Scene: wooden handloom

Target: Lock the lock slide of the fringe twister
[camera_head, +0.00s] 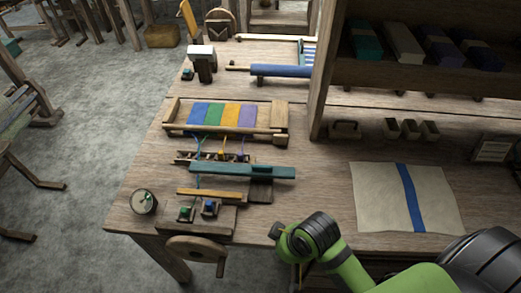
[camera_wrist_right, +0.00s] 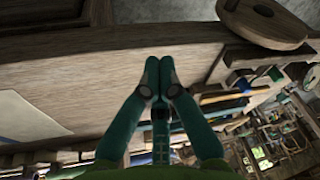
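The fringe twister stands on the left part of the wooden bench in the head view, with coloured threads running to several small hooks (camera_head: 212,157). A long teal bar (camera_head: 225,171) lies across it, with a dark wooden block (camera_head: 261,187) under its right part. I cannot tell for certain which piece is the lock slide. My right gripper (camera_wrist_right: 158,65) is shut and empty in the right wrist view, its fingertips touching. It is near the bench's front edge, apart from the twister. In the head view my arm hides most of it. My left gripper is out of view.
A wooden handwheel (camera_head: 196,248) hangs at the bench front and also shows in the right wrist view (camera_wrist_right: 265,20). A round dial (camera_head: 144,201) stands at the left corner. A cloth with a blue stripe (camera_head: 411,199) lies at right, below a shelf (camera_head: 425,82).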

